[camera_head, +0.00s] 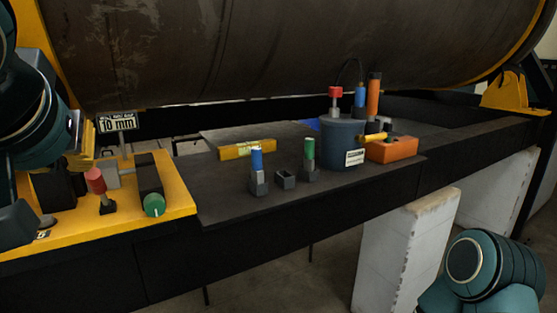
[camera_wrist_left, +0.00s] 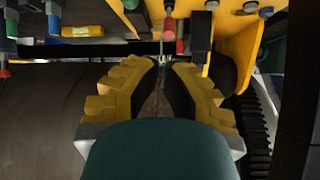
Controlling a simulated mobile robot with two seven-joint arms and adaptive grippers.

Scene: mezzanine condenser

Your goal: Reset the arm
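My left arm comes in from the left edge of the head view, its teal links over the yellow platform. My left gripper (camera_head: 84,140) is partly hidden there behind its own links. In the left wrist view my left gripper (camera_wrist_left: 164,64) shows two yellow fingers with dark pads, standing apart with a gap between them. Nothing is clearly held in the gap. A red-topped part (camera_wrist_left: 169,30) is just beyond the fingertips. A teal link of my right arm shows at the lower right of the head view; my right gripper is out of view.
The yellow platform (camera_head: 178,188) carries a red-handled lever (camera_head: 96,181) and a green knob (camera_head: 154,205). A dark bench holds blue (camera_head: 257,160) and green (camera_head: 309,149) handled tools, a blue-grey bin (camera_head: 340,140) and an orange block (camera_head: 391,149). A large cylinder (camera_head: 260,50) spans behind.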

